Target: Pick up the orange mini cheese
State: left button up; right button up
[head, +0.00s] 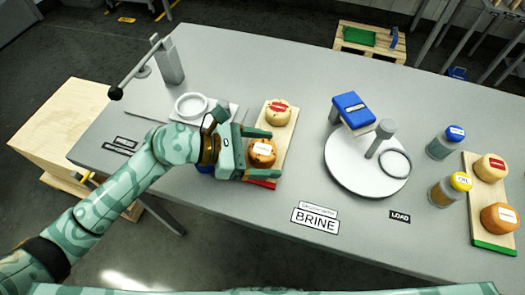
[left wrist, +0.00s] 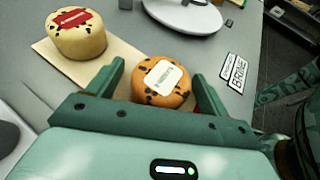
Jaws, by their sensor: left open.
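An orange mini cheese (head: 262,153) with a white label sits on the near part of a wooden board (head: 284,152) on the grey table. My left gripper (head: 262,154) is open, with one finger on each side of this cheese. In the left wrist view the orange cheese (left wrist: 162,82) stands between the open fingers (left wrist: 160,85), nearer the far ends; I cannot tell whether either finger touches it. A second orange cheese (head: 499,218) sits on another board at the right edge. My right gripper is not in view.
A pale cheese with a red label (head: 278,112) stands on the same board, behind the orange one. A round white plate with a blue-topped device (head: 352,110) is to the right. Bottles (head: 446,142) and a right board (head: 477,236) stand farther right. A lever press (head: 168,62) is back left.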

pick_arm(q)
jog(key=shift+c, duration=0.3)
jog(key=c, duration=1)
jog(key=shift+c, duration=0.3)
jog(key=shift+r, duration=0.15)
